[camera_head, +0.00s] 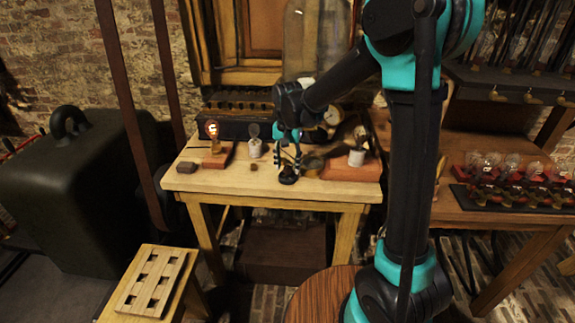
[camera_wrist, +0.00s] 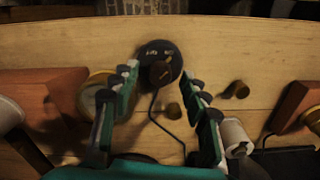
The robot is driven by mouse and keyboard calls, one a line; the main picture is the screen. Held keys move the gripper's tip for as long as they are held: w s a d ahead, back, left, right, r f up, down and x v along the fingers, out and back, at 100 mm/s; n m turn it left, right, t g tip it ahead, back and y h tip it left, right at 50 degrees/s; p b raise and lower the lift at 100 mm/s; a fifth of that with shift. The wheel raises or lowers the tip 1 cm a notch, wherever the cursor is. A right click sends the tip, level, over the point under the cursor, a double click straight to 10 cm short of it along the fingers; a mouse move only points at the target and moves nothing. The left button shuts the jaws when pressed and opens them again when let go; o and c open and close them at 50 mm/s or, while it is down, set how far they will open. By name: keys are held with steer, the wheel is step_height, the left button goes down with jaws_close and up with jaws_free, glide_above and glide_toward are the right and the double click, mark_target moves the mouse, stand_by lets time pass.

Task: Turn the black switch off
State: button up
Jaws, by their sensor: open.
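The black switch (camera_head: 288,178) sits near the front edge of the wooden table (camera_head: 240,187). In the wrist view the switch (camera_wrist: 152,52) is a round black base with a raised dark knob and small pale lettering that I cannot read. A thin black wire runs from it. My gripper (camera_head: 289,160) is open, just above the switch. In the wrist view its two fingers (camera_wrist: 159,76) stand on either side of the knob, with a gap to each side. I cannot tell how far down they reach. A bulb (camera_head: 212,130) at the table's left glows orange.
A red block (camera_head: 217,158) carries the glowing bulb, and another red block (camera_head: 350,170) lies at the table's right. White jars (camera_head: 256,148) and small corks (camera_wrist: 236,90) stand nearby. A slotted wooden stool (camera_head: 155,280) is at the front left. The table's front strip is mostly clear.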

steer(key=shift+f, duration=0.15)
steer(key=shift+c, duration=0.3)
jaws_close()
